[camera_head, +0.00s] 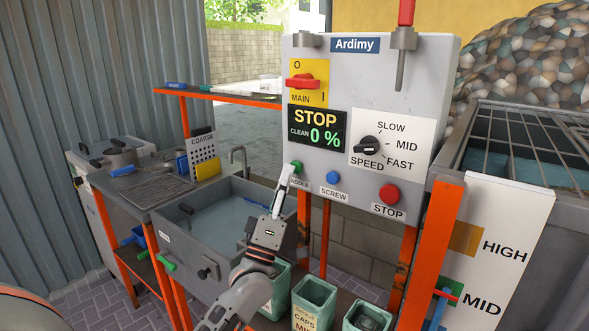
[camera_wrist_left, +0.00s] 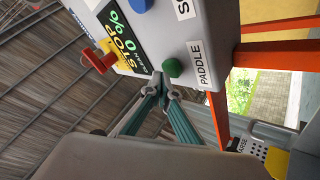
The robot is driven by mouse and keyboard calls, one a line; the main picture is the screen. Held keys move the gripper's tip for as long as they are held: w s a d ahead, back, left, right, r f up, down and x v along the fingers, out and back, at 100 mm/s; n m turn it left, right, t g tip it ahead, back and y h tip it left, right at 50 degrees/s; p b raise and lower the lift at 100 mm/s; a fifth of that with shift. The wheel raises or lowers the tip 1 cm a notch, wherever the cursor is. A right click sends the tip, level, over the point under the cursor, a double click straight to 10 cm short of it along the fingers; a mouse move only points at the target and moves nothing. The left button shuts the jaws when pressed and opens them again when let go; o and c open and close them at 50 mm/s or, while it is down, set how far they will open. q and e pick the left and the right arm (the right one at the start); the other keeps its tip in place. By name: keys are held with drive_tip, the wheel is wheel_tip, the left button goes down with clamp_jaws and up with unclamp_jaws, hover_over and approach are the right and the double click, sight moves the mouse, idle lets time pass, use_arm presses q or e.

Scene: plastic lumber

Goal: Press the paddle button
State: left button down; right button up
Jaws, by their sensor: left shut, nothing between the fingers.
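The green paddle button (camera_head: 297,167) sits on the grey Ardimy control box (camera_head: 440,70), above a label partly covered by my left gripper. In the left wrist view the green button (camera_wrist_left: 173,67) shows beside its full PADDLE label (camera_wrist_left: 207,65). My left gripper (camera_head: 286,171) is shut and empty, its fingertips just left of the button in the head view. In the wrist view the closed fingertips (camera_wrist_left: 160,78) are very close to the button. I cannot tell whether they touch it. My right gripper is not in view.
A blue SCREW button (camera_head: 333,178) and a red STOP button (camera_head: 389,194) sit to the right. The display (camera_head: 317,128) reads STOP, CLEAN 0 %. A water-filled sink (camera_head: 222,218) stands left; bins (camera_head: 313,296) stand below. Orange posts (camera_head: 437,255) flank the space.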

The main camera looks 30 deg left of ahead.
use_arm(q)
drive_tip(key=shift+w, duration=0.5)
idle(0.5)
drive_tip(key=shift+s, duration=0.15)
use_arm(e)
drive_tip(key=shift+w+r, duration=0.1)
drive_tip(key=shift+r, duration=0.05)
use_arm(q)
drive_tip(key=shift+s+p, duration=0.4)
drive_tip(key=shift+s, duration=0.4)
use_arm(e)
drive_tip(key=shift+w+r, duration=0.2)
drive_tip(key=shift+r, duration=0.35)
use_arm(q)
drive_tip(key=s+p, duration=0.2)
drive_tip(key=s, duration=0.3)
drive_tip(key=shift+a, duration=0.2)
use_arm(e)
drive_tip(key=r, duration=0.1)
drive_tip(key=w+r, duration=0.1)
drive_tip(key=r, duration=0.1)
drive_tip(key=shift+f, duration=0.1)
